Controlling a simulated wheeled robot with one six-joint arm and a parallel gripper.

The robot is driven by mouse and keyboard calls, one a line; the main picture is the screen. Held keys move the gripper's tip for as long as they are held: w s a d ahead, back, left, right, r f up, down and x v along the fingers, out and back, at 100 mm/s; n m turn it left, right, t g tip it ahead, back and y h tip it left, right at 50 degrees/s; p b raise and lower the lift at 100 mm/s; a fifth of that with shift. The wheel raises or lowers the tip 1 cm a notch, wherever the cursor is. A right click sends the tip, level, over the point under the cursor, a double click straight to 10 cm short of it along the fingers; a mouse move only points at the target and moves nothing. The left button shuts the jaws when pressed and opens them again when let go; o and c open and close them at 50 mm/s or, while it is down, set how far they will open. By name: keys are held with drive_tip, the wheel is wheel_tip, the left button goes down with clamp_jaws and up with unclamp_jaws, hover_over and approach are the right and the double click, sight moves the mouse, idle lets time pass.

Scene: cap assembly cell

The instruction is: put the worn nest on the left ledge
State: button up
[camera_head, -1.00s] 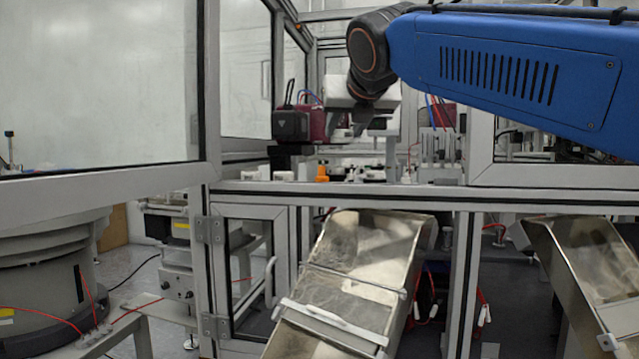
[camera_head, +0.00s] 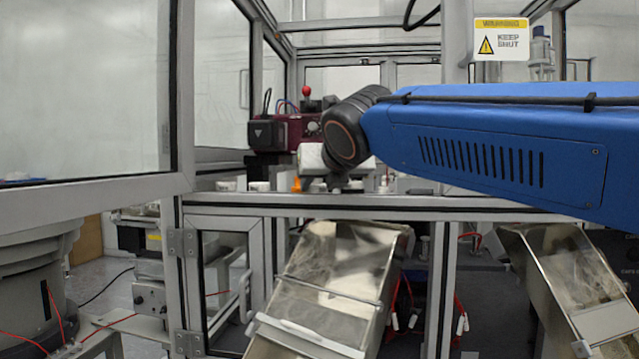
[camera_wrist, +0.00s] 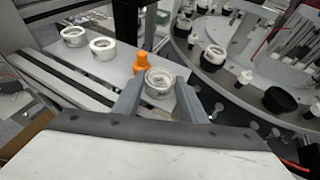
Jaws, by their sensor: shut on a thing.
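A white ring-shaped nest (camera_wrist: 160,82) with a clear-looking centre sits between the two grey fingers of my gripper (camera_wrist: 158,98) in the wrist view. My gripper is shut on it, low over the grey ledge (camera_wrist: 118,92). I cannot tell whether the nest touches the ledge, or see its wear. Two similar white rings (camera_wrist: 75,36) (camera_wrist: 102,47) stand on the left part of the ledge. In the head view my gripper (camera_head: 342,184) is small and partly hidden by my wrist, and its nest is not clear.
An orange piece (camera_wrist: 141,62) stands close behind the held nest. A round turntable (camera_wrist: 235,75) with several black and white fixtures lies to the right. In the head view, frame posts, a horizontal rail (camera_head: 330,203) and a dark red machine (camera_head: 285,131) surround the arm.

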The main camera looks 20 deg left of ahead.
drive_tip(key=shift+f, duration=0.15)
drive_tip(key=o, duration=1.1)
drive_tip(key=shift+c, duration=0.2)
drive_tip(key=shift+s+d+r, duration=0.1)
drive_tip(key=shift+s+r, duration=0.05)
drive_tip(key=shift+r, duration=0.1)
drive_tip(key=v, duration=1.1)
drive_tip(key=shift+s+d, duration=0.2)
drive_tip(key=shift+s, duration=0.05)
